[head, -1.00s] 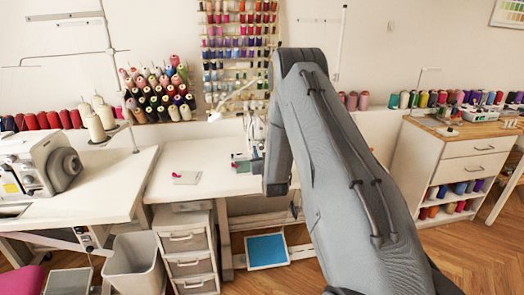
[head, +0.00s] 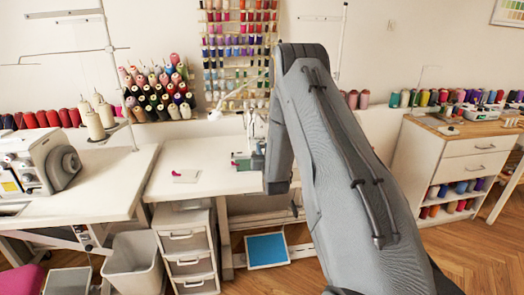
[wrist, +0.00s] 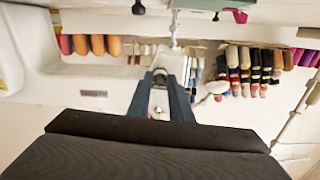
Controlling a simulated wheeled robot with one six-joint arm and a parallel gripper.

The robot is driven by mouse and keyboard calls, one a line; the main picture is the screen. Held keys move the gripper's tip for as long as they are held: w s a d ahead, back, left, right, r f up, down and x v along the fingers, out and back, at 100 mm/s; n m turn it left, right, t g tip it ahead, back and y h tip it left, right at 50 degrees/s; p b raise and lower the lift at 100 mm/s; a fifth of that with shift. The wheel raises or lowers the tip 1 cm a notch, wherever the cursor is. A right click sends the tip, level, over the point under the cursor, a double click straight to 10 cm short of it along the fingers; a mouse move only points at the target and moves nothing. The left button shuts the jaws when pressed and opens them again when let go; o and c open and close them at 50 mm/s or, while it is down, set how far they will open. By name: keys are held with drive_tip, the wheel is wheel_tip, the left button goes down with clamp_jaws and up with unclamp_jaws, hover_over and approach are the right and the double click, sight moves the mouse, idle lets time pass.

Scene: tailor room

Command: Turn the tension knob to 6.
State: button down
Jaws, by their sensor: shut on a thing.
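Another white sewing machine (head: 32,165) stands on the left table. A pale card with a pink item (head: 186,176) lies on the middle table. A thread rack (head: 236,60) hangs behind. Drawers (head: 190,250) and a bin (head: 134,264) stand below. A wooden-topped cabinet (head: 448,165) is at right.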

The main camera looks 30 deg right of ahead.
drive_tip(key=m+b, duration=0.2)
drive_tip(key=m, duration=0.5)
drive_tip(key=m+b, duration=0.1)
drive_tip(key=m, duration=0.3)
drive_tip(key=shift+d+f, duration=0.1)
drive_tip(key=m+b, duration=0.1)
drive_tip(key=m, duration=0.3)
drive_tip(key=shift+b, duration=0.3)
drive_tip(key=m, duration=0.4)
drive_tip(key=shift+f+b, duration=0.1)
drive_tip(key=shift+b, duration=0.3)
drive_tip(key=m, duration=0.3)
drive_tip(key=shift+m+b, duration=0.3)
drive_tip(key=shift+b, duration=0.05)
drive_tip(key=m+b, duration=0.1)
drive_tip(key=m, duration=0.5)
drive_tip(key=shift+f+m, duration=0.1)
drive_tip(key=shift+m, duration=0.3)
drive_tip(key=shift+s, duration=0.1)
